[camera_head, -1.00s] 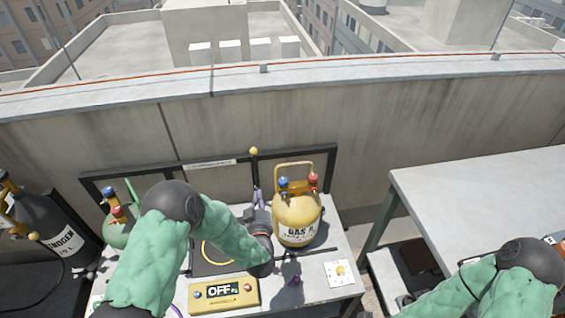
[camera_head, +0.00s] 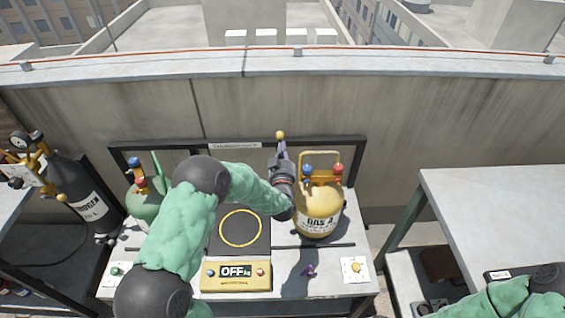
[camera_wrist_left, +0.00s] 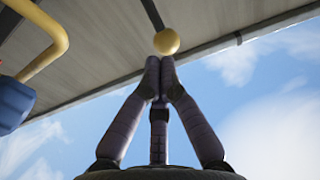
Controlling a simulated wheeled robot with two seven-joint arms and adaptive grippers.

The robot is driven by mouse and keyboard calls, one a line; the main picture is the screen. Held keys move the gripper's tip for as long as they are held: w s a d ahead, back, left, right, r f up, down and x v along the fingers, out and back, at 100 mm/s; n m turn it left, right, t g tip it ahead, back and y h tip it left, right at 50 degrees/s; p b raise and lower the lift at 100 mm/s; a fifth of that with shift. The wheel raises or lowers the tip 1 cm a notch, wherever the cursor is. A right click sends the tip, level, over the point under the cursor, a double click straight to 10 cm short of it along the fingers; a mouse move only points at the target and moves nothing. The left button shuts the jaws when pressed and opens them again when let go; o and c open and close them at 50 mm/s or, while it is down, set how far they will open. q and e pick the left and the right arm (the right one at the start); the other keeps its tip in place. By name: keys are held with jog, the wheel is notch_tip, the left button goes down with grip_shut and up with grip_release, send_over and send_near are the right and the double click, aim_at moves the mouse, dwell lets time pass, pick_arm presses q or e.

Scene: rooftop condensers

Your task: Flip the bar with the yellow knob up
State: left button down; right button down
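The yellow knob (camera_head: 280,135) stands just above the top of the dark frame behind the bench. In the left wrist view the knob (camera_wrist_left: 167,41) sits at the end of a thin dark bar (camera_wrist_left: 152,14). My left gripper (camera_head: 281,148) is right below the knob in the head view. In the left wrist view its fingertips (camera_wrist_left: 160,64) are together, close against the knob; whether they touch it I cannot tell. Nothing shows between the fingers. In the head view the bar is mostly hidden behind the gripper. My right gripper is out of view.
A yellow gas cylinder (camera_head: 318,212) stands close to the right of my left gripper. A scale reading OFF (camera_head: 236,276) and a green cylinder (camera_head: 145,203) are on the bench. A dark nitrogen cylinder (camera_head: 80,190) stands left. A pale table (camera_head: 500,200) is at right.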

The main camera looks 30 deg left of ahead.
pick_arm(q)
jog(key=shift+x, duration=1.05)
